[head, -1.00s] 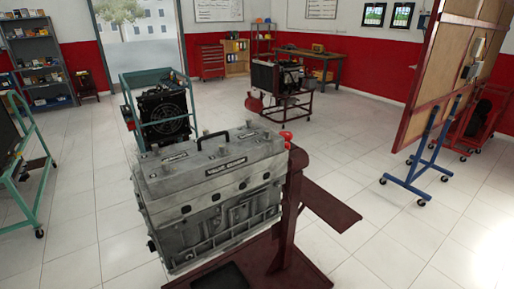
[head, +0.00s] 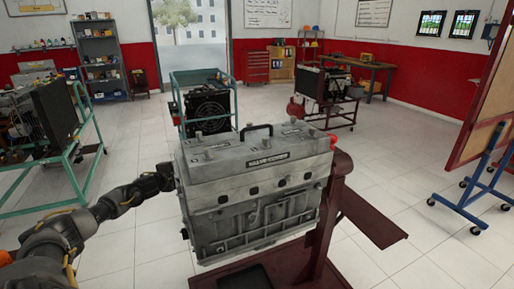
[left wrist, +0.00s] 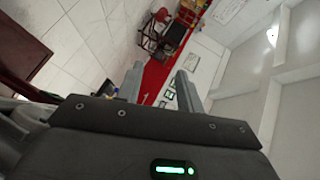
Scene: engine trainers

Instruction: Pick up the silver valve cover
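The silver valve cover (head: 228,162) sits on top of the grey engine block (head: 262,219), which stands on a dark red stand. It has a black handle (head: 256,129) on top and several knobs along it. My left gripper (head: 172,177) is beside the left end of the engine, just below the cover; whether it touches cannot be told. In the left wrist view my left gripper (left wrist: 160,88) has its two fingers apart with nothing between them. My right gripper is not in view.
A teal-framed radiator trainer (head: 205,105) is behind the engine, and a teal frame (head: 75,170) is at left. A board on blue legs (head: 483,170) is at right. The floor between is open.

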